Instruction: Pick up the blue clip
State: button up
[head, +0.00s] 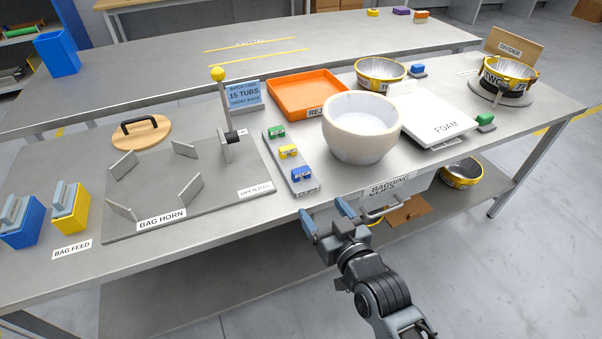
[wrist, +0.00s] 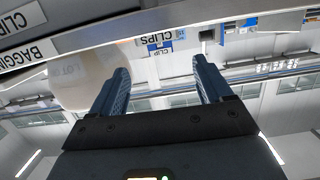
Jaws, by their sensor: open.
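The blue clip (head: 301,174) sits at the near end of a grey clip strip (head: 305,192), in front of a yellow clip (head: 289,152) and a green clip (head: 277,132). My gripper (head: 325,214) is open and empty. It is by the table's front edge, apart from the blue clip and to its near right. In the wrist view my open fingers (wrist: 160,68) point toward a blue patch at the CLIPS label (wrist: 158,37); I cannot tell for sure that it is the clip.
A large cream bowl (head: 360,128) stands just right of the strip. The bag horn plate (head: 190,215) with upright fins lies to the left. An orange tray (head: 310,95) is behind. A drawer with a handle (head: 382,210) hangs under the table edge beside my gripper.

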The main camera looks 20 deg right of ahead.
send_near(303, 173)
jog(key=w, duration=0.4)
jog(key=shift+d+f, duration=0.2)
jog(key=w, duration=0.2)
jog(key=w+f, duration=0.1)
jog(key=w, duration=0.4)
jog(key=shift+a+f, duration=0.25)
jog(key=shift+f, duration=0.05)
jog(key=shift+c, duration=0.4)
jog(key=c, duration=0.9)
jog(key=shift+r, duration=0.1)
jog(key=shift+c, duration=0.2)
